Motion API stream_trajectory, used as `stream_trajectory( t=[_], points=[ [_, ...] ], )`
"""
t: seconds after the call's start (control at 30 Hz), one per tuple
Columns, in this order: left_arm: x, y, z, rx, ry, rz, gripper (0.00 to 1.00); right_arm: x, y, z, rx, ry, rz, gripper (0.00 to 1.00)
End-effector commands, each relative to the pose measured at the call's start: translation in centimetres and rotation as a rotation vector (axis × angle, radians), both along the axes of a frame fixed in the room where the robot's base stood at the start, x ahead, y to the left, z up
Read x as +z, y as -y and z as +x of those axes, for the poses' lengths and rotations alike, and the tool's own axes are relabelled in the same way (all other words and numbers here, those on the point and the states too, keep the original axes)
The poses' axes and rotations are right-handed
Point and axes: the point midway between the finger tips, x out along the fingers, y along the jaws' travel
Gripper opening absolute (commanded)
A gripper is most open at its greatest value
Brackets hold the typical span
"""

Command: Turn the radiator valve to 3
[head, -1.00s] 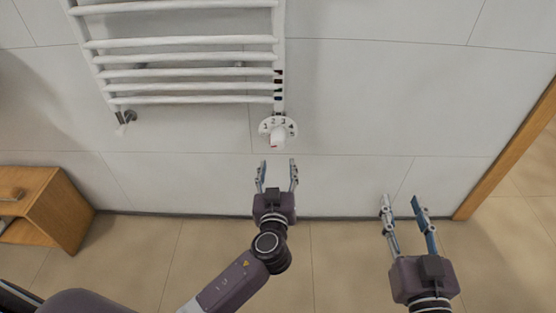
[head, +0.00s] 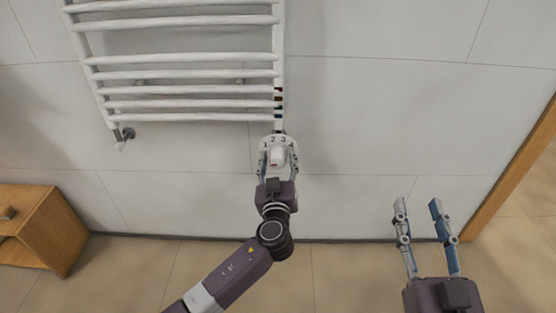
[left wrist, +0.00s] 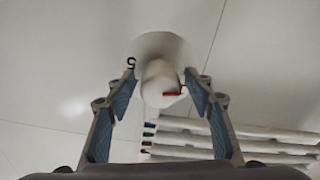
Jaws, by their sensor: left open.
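The white radiator valve knob (head: 278,156) sits in front of a white numbered dial plate (head: 266,142) at the lower right corner of the towel radiator. The digits 2 and 3 are legible in the head view. My left gripper (head: 278,160) is open with its fingers on either side of the knob. In the left wrist view the knob (left wrist: 160,84) lies between the two open fingers (left wrist: 163,88), apparently with gaps, and carries a red mark (left wrist: 174,92). A 5 shows on the plate (left wrist: 150,46). My right gripper (head: 420,222) is open and empty, away from the valve.
The white towel radiator (head: 180,74) hangs on the tiled wall above and left of the valve. A wooden cabinet (head: 50,232) stands at the far left, and a wooden door frame (head: 510,172) at the right. The wall right of the valve is clear.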

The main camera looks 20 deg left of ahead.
Motion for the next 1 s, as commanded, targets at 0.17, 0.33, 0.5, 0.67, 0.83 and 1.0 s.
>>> stream_trajectory(
  t=[0.17,0.33,0.5,0.67,0.83,1.0],
  points=[
    [-0.01,0.01,-0.01,0.0,0.0,0.0,0.47,0.01,0.0,0.0,0.0,0.0,0.0,0.38],
    [-0.01,0.02,-0.03,0.0,0.0,0.0,0.29,0.01,-0.01,0.0,0.0,0.0,0.001,0.38],
    [-0.02,0.02,-0.03,0.0,0.0,0.0,0.1,0.0,-0.01,0.0,0.0,0.0,0.001,0.38],
    [-0.03,0.03,-0.04,0.0,-0.002,0.003,0.07,-0.01,-0.02,0.0,0.0,0.0,0.001,0.38],
    [-0.07,0.02,-0.06,0.001,-0.011,0.035,0.07,0.15,-0.02,-0.05,0.0,0.01,0.004,0.38],
    [-0.08,0.02,-0.06,0.0,-0.034,0.118,0.07,0.81,-0.03,-0.22,0.001,0.043,0.013,0.38]
  ],
)
